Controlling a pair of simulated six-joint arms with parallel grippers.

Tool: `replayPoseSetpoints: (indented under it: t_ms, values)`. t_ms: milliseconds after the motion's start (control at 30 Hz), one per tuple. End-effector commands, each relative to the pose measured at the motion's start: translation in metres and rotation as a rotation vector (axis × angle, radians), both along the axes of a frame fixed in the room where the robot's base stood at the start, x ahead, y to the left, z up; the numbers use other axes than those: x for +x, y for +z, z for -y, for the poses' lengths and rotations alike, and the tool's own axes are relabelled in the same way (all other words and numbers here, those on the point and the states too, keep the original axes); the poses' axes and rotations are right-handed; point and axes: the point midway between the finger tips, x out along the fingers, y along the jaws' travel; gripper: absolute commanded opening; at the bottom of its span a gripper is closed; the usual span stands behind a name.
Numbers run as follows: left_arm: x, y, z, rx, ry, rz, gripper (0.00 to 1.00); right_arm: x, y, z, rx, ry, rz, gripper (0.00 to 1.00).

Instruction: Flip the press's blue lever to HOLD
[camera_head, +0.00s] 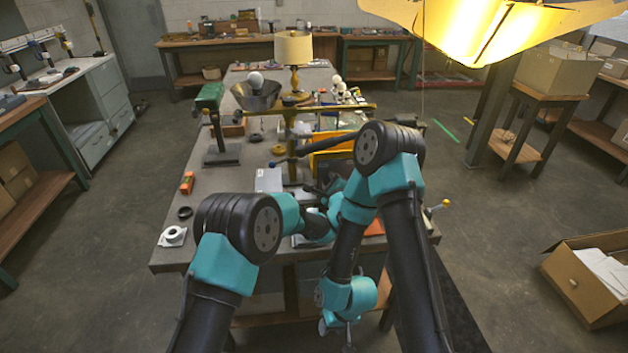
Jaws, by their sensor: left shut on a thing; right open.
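My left gripper (322,194) is over the table's front middle, largely hidden behind my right arm. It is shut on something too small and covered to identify. My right gripper (340,326) hangs low in front of the table edge, open and empty. A stand with a brass-coloured crossbar (340,108) and a dark slanted bar (312,148) rises beyond my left gripper; it may be the press, but I cannot tell for sure. I cannot make out a blue lever or a HOLD mark; my arms cover much of that area.
A lit shade (480,30) hangs at upper right.

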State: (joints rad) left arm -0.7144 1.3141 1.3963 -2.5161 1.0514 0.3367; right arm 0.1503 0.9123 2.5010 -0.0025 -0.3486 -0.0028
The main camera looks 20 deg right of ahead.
Motion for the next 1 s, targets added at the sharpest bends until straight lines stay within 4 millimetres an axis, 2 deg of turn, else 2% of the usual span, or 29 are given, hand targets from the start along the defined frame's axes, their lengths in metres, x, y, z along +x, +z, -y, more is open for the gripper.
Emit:
replayPoseSetpoints:
  t_ms: [33,200,600,633,867,1000]
  values:
    - [-0.0046,-0.0015,0.0062,-0.015,-0.013,-0.006,0.0,0.0,0.0,0.0001,0.0,0.0,0.0,0.43]
    - [-0.0083,-0.0025,0.0117,-0.053,-0.024,-0.018,0.0,0.0,0.0,0.0,0.0,0.0,0.0,0.43]
    - [-0.0091,-0.0033,0.0126,-0.059,-0.027,-0.021,0.0,0.0001,0.0,0.0,0.0,0.0,0.0,0.43]
    - [-0.0092,-0.0033,0.0126,-0.059,-0.027,-0.021,0.31,0.0001,0.0,0.0,0.0,0.0,0.0,0.43]
    - [-0.0077,-0.0024,0.011,-0.06,-0.023,-0.019,0.53,0.0,-0.0001,0.0,0.0,0.0,0.0,0.43]
    - [-0.0071,-0.0019,0.0104,-0.06,-0.022,-0.018,0.54,0.0001,0.0,-0.0001,0.0,0.0,0.0,0.43]
